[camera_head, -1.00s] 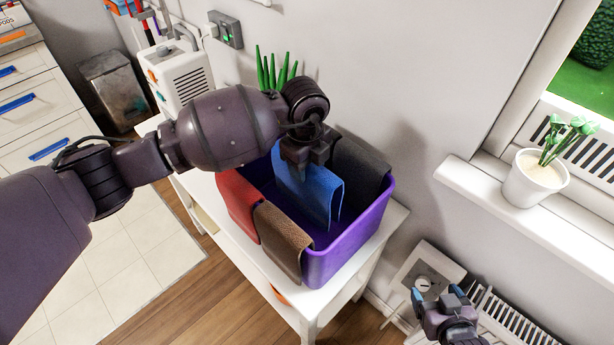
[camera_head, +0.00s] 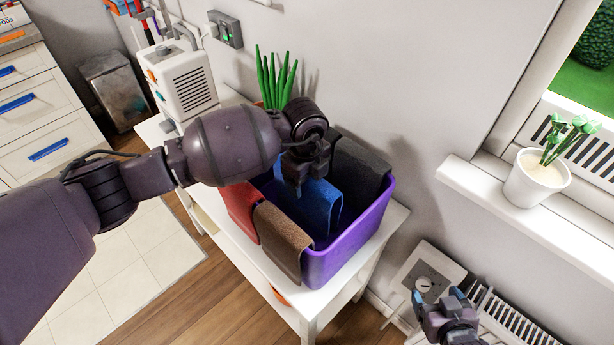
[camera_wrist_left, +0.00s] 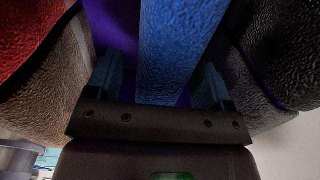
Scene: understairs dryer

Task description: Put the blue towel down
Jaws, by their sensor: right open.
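The blue towel (camera_head: 318,205) hangs inside the purple basket (camera_head: 345,245), between a red towel (camera_head: 240,208) and a brown towel (camera_head: 283,240) on the near side and a dark grey towel (camera_head: 358,168) on the far side. My left gripper (camera_head: 298,183) is over the basket at the blue towel's top edge. In the left wrist view the blue towel (camera_wrist_left: 175,50) passes between the gripper's two spread fingers (camera_wrist_left: 158,85), with a gap beside the left finger. My right gripper (camera_head: 442,302) is open and empty at the lower right, away from the basket.
The basket stands on a white table (camera_head: 312,305) against the wall. A green spiky plant (camera_head: 275,78) and a white appliance (camera_head: 183,80) stand behind my left arm. A potted plant (camera_head: 537,178) sits on the windowsill at right, above a radiator (camera_head: 515,315).

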